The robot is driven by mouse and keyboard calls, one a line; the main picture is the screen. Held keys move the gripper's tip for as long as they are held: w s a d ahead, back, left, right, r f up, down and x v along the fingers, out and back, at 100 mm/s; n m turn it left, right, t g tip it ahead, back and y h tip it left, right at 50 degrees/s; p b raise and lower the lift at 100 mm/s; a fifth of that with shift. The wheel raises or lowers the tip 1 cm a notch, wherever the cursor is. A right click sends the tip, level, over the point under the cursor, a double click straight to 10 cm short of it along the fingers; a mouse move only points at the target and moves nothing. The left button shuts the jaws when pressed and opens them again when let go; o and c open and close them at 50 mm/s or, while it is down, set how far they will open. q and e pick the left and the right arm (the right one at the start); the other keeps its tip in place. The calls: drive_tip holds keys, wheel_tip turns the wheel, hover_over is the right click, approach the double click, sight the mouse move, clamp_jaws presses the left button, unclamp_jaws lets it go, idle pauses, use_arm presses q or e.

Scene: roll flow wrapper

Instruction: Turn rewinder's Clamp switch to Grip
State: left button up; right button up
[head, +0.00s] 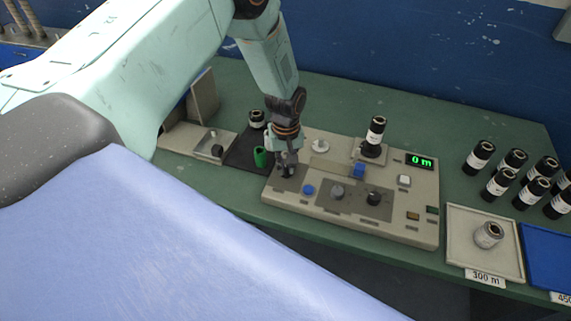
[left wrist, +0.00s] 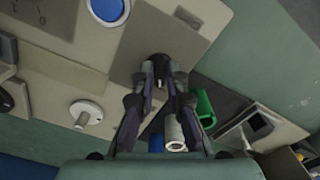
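The rewinder (head: 350,222) is a beige console on the green bench, with dark panels, knobs, buttons and a green display (head: 420,161) reading 0 m. My left gripper (head: 287,170) points down over its left end. In the left wrist view, the two fingers (left wrist: 161,76) stand on either side of a small black knob (left wrist: 160,68) with a pale mark, near a blue button (left wrist: 108,8). The knob fills most of the gap at the tips; I cannot tell whether they press on it. Its label is unreadable here, and the gripper mostly hides it in the head view. My right gripper is out of view.
Two more knobs (head: 337,191) and a blue button (head: 308,190) lie right of the gripper. A roll (head: 376,130) stands upright on the console's back. Several rolls and a white tray (head: 459,260) are at right.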

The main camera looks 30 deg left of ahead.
use_arm(q)
clamp_jaws()
drive_tip(key=shift+m, duration=0.5)
drive_tip(key=m+b, duration=0.1)
drive_tip(key=m, duration=0.3)
drive_tip(key=shift+f+m, duration=0.1)
drive_tip(key=shift+m, duration=0.3)
drive_tip(key=m+b, duration=0.1)
drive_tip(key=m, duration=0.5)
drive_tip(key=shift+b, duration=0.4)
drive_tip(key=o, duration=0.6)
unclamp_jaws()
drive_tip(key=shift+o, duration=0.2)
